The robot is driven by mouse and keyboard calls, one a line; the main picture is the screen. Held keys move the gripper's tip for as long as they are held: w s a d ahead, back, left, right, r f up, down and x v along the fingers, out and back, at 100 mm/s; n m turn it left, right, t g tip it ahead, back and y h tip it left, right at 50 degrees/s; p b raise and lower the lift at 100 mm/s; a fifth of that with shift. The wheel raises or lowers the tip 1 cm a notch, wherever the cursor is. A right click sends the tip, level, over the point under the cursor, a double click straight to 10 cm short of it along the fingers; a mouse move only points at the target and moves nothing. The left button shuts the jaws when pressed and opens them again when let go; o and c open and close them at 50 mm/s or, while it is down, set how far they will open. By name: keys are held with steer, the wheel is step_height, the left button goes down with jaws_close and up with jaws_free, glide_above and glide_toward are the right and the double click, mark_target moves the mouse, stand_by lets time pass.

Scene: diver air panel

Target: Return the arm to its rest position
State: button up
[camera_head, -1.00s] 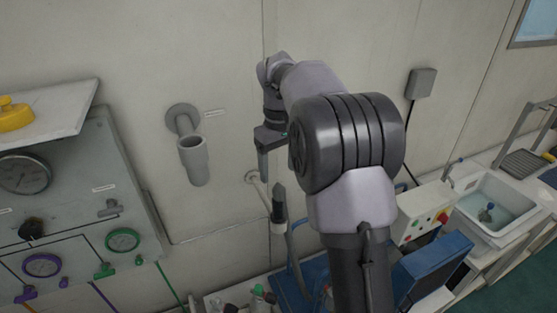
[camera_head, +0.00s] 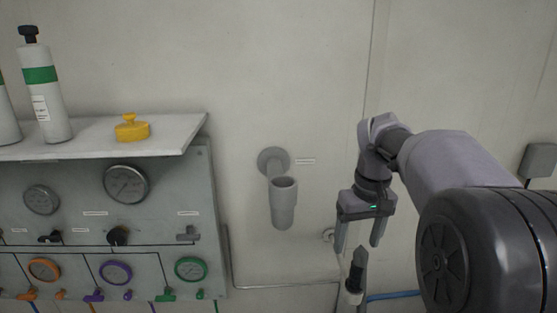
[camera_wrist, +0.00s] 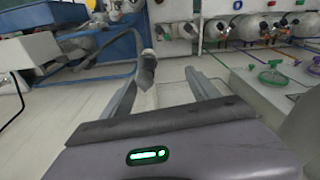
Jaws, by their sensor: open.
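My arm, grey and black, reaches in from the right of the head view, with its gripper (camera_head: 358,244) hanging fingers down in front of the wall. The two fingers are apart, with nothing gripped between them. A dark-tipped fitting with a pale collar (camera_head: 355,272) stands just below the fingertips. In the wrist view the fingers of my gripper (camera_wrist: 162,74) also stand apart. The dark tip of the fitting (camera_wrist: 147,68) shows between them, nearer the left finger; I cannot tell whether it touches.
A grey wall-mounted tube holder (camera_head: 283,203) is left of my gripper. Further left are the gauge panel (camera_head: 75,220) and a shelf (camera_head: 175,137) bearing a yellow object (camera_head: 131,129) and cylinders (camera_head: 45,95). Blue equipment (camera_wrist: 110,50) shows in the wrist view. The wall above my gripper is bare.

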steer(key=s+a+f+m+t+y+b, duration=0.1)
steer(key=s+a+f+b, duration=0.5)
steer(key=s+f+b, duration=0.6)
steer(key=s+a+f+m+t+b, duration=0.3)
steer(key=s+f+b, duration=0.8)
steer(key=f, duration=0.5)
steer(key=s+a+m, duration=0.1)
steer(key=s+a, duration=0.1)
steer(key=shift+s+a+f+m+t+y+b, duration=0.35)
steer(key=shift+s+a+m+t+y, duration=0.05)
